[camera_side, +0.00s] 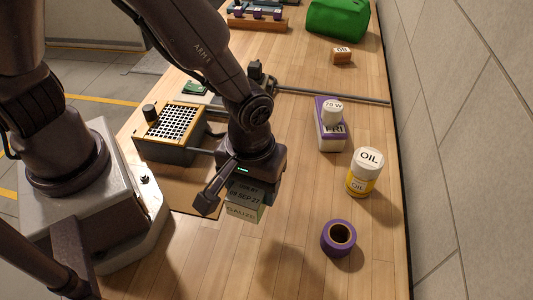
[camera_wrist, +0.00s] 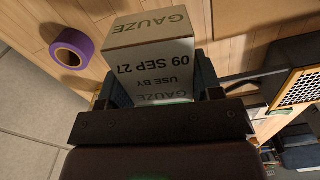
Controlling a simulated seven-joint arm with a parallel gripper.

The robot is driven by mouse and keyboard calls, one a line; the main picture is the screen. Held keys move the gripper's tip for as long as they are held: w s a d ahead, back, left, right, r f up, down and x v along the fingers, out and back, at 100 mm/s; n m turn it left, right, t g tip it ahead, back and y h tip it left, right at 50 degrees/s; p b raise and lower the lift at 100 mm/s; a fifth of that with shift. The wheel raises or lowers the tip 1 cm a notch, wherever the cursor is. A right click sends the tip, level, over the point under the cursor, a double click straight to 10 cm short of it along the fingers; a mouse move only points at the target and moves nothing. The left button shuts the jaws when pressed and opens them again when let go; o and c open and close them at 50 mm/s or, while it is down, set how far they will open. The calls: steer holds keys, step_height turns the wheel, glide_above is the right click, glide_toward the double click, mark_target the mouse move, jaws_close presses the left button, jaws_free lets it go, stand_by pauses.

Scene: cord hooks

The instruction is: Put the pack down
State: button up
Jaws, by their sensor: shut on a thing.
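The pack is a pale box marked GAUZE and "USE BY 09 SEP 27" (camera_wrist: 152,68). My gripper (camera_wrist: 160,85) is shut on it, one finger on each side, in the wrist view. In the side view the pack (camera_side: 243,200) hangs below my gripper (camera_side: 235,190), partly hidden by it. It appears to be above the wooden bench (camera_side: 290,225), with a shadow on the wood to its lower right. I cannot tell the exact height.
A box with a perforated top (camera_side: 172,130) stands on the left. A green bag (camera_side: 338,20) lies at the back. The front bench is clear.

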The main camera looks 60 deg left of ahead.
steer(key=w+a+r+n, duration=0.1)
steer(key=w+a+n, duration=0.6)
steer(key=a, duration=0.5)
steer(key=w+a+r+n, duration=0.1)
steer(key=w+a+n, duration=0.6)
steer(key=a, duration=0.6)
steer(key=n, duration=0.6)
glide_above(287, 93)
steer(key=f, duration=0.7)
steer(key=shift+s+d+f, duration=0.1)
steer(key=shift+s+f, duration=0.2)
steer(key=shift+s, duration=0.05)
steer(key=shift+w+f, duration=0.25)
steer(key=shift+f, duration=0.15)
steer(key=shift+w+f, duration=0.1)
steer(key=shift+f, duration=1.5)
